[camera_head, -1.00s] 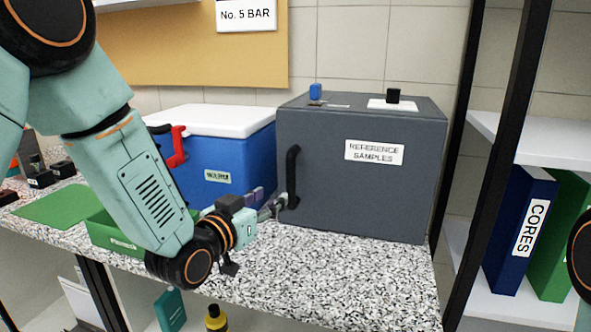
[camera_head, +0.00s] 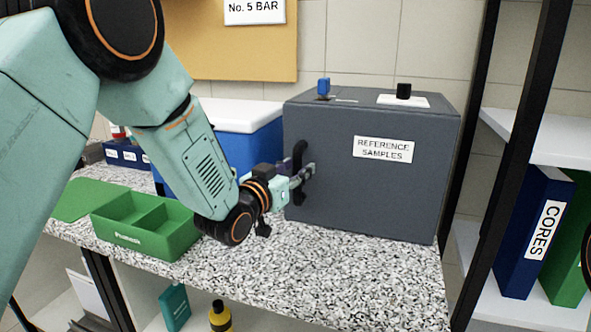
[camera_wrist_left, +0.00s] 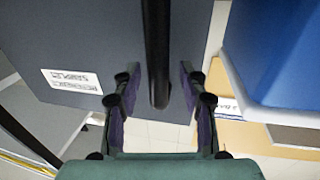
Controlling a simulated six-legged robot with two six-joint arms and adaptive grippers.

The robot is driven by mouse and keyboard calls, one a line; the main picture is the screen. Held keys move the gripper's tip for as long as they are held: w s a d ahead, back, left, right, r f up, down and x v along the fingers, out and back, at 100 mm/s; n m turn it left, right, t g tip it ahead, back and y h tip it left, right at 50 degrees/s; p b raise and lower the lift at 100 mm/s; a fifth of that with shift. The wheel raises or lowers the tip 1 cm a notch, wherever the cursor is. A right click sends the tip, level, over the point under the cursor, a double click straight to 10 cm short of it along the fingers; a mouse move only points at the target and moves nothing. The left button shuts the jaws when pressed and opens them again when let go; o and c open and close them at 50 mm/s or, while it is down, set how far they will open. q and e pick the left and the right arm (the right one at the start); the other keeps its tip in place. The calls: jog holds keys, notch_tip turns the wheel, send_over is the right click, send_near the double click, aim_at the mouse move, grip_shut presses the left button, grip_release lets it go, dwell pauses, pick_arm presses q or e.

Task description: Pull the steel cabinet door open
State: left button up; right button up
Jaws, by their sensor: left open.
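The grey steel cabinet (camera_head: 350,190) stands on the speckled counter with its door shut, labelled "REFERENCE SAMPLES". Its black vertical bar handle (camera_head: 298,160) is near the door's left edge. My left gripper (camera_head: 303,173) is at the handle, fingers apart. In the left wrist view the black handle (camera_wrist_left: 157,50) runs between the two open fingers of my left gripper (camera_wrist_left: 157,88), with a gap on each side. The cabinet door (camera_wrist_left: 90,40) fills much of that view.
A blue cooler (camera_head: 255,140) with a white lid stands left of the cabinet. A green divided tray (camera_head: 150,245) sits on the counter (camera_head: 350,280) at left. The counter before the door is clear. A black-framed shelf with binders (camera_head: 530,235) stands at right.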

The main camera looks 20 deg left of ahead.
pick_arm(q)
jog(key=shift+w+d+f, duration=0.3)
jog(key=shift+w, duration=0.3)
jog(key=shift+c, duration=0.5)
jog(key=shift+s+a+r, duration=0.2)
jog(key=shift+s+r, duration=0.05)
jog(key=shift+s, duration=0.2)
jog(key=c, duration=0.4)
jog(key=shift+w+d, duration=0.1)
jog(key=c, duration=0.3)
jog(key=shift+f, duration=0.1)
grip_shut()
